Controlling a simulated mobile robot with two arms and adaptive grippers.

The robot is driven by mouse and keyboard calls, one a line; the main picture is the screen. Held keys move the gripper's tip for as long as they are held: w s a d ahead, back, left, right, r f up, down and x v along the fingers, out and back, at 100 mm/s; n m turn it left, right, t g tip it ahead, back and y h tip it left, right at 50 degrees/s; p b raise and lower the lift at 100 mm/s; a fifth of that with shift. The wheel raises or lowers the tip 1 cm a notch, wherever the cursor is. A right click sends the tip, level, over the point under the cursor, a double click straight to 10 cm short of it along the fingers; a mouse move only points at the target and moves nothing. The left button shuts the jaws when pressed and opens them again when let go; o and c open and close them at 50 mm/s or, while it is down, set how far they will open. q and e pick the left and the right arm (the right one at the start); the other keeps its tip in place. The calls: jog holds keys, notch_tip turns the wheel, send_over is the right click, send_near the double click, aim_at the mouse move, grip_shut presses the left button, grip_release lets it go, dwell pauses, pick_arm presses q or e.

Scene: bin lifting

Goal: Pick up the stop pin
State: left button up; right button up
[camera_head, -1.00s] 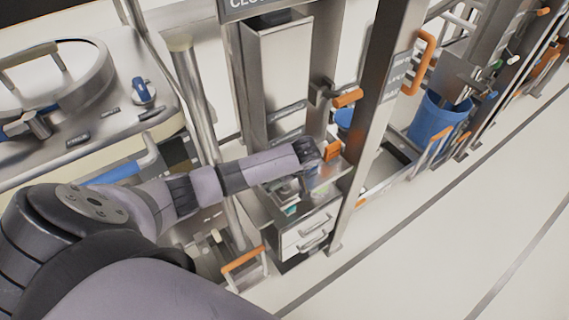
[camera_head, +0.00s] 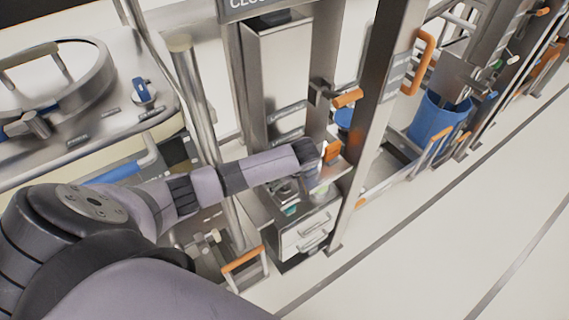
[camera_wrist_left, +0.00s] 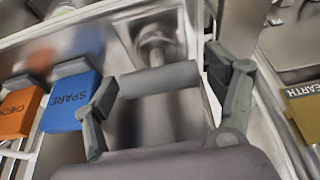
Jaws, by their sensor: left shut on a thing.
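A grey cylindrical bar, which I take to be the stop pin (camera_wrist_left: 160,79), lies crosswise between the two fingers of my left gripper (camera_wrist_left: 165,92) in the left wrist view. The fingers press on its two ends. A metal fitting with a round head shows just beyond the bar, in a steel tray; I cannot tell whether they are joined. In the head view my left gripper (camera_head: 315,178) is small and partly hidden by its own wrist, above the steel drawer unit (camera_head: 296,236). The pin cannot be made out there. My right gripper is not in view.
A blue SPARE tag (camera_wrist_left: 73,101) and an orange CHECK tag (camera_wrist_left: 17,108) are left of the gripper; a yellow EARTH tag (camera_wrist_left: 303,112) is at right. A steel post (camera_head: 368,130) stands close right of the gripper. A blue bin (camera_head: 436,118) stands farther right. The floor is clear.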

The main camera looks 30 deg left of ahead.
pick_arm(q)
jog(key=shift+c, duration=0.9)
jog(key=shift+r, duration=0.1)
notch_tip(320, 180, up, 11)
jog(key=b, duration=0.1)
jog(key=s+d+p, duration=0.2)
jog(key=s+d, duration=0.1)
jog(key=d, duration=0.5)
jog(key=s+d+p, duration=0.2)
jog(key=s+d, duration=0.2)
jog(key=d, duration=0.4)
jog(key=shift+d+r, duration=0.35)
jog(key=shift+r, duration=0.05)
